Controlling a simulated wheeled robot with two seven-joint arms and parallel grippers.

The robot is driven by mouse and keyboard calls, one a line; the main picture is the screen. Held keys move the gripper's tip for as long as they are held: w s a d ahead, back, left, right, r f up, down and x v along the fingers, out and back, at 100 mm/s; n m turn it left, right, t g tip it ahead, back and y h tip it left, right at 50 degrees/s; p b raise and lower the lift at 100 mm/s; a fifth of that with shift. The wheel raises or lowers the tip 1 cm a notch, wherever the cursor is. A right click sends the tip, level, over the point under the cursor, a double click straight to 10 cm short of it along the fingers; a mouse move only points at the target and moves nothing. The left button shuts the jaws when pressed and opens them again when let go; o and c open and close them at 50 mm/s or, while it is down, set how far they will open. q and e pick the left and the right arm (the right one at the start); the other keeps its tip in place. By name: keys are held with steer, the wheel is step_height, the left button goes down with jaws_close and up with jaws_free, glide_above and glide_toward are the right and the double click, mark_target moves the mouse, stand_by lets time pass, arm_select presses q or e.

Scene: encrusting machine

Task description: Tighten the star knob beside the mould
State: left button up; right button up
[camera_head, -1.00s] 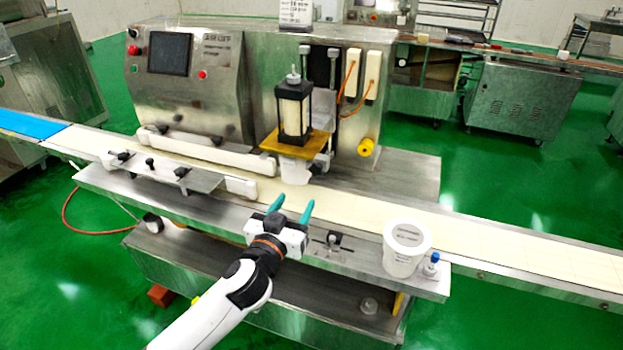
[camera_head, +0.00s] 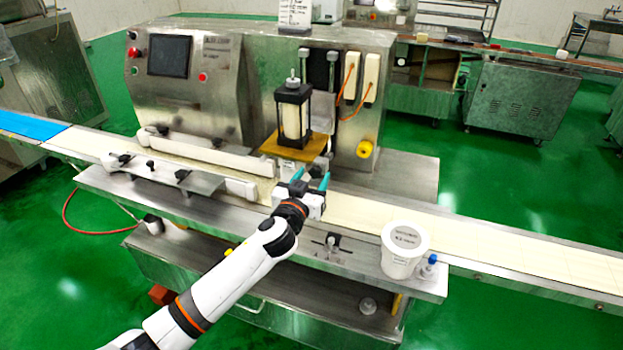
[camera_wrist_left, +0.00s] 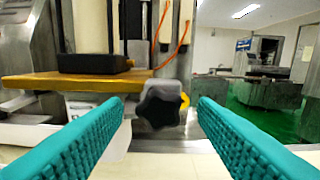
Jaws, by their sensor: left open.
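The mould (camera_head: 293,116), a black frame around a pale cylinder, stands on a yellow plate (camera_head: 278,147). In the left wrist view the plate (camera_wrist_left: 75,87) lies left of the knob. My left gripper (camera_head: 312,176) is open, its teal fingers pointing at the machine below and right of the mould. The knob looks beyond the fingertips, with nothing gripped. My right gripper is out of view.
The pale conveyor belt (camera_head: 440,225) runs under my left gripper. A white tub (camera_head: 404,255) and a blue-capped fitting (camera_head: 429,266) stand to the right at the front ledge. A yellow knob (camera_head: 365,149) sticks out of the machine (camera_head: 215,90) to the right.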

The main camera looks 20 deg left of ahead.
arm_select(q)
steer(key=c, duration=1)
steer(key=shift+m, duration=0.4)
steer(key=m+p, duration=0.1)
steer(key=m, duration=0.3)
steer(key=shift+m, duration=0.4)
steer(key=m+p, duration=0.1)
steer(key=m, duration=0.5)
steer(key=m+p, duration=0.1)
steer(key=m, duration=0.3)
steer(key=m+p, duration=0.1)
steer(key=m, duration=0.2)
steer(key=shift+m, duration=0.3)
steer(key=m+p, duration=0.1)
steer(key=m, duration=0.5)
steer(key=shift+f+p, duration=0.1)
steer(key=shift+p, duration=0.3)
steer(key=shift+m, duration=0.4)
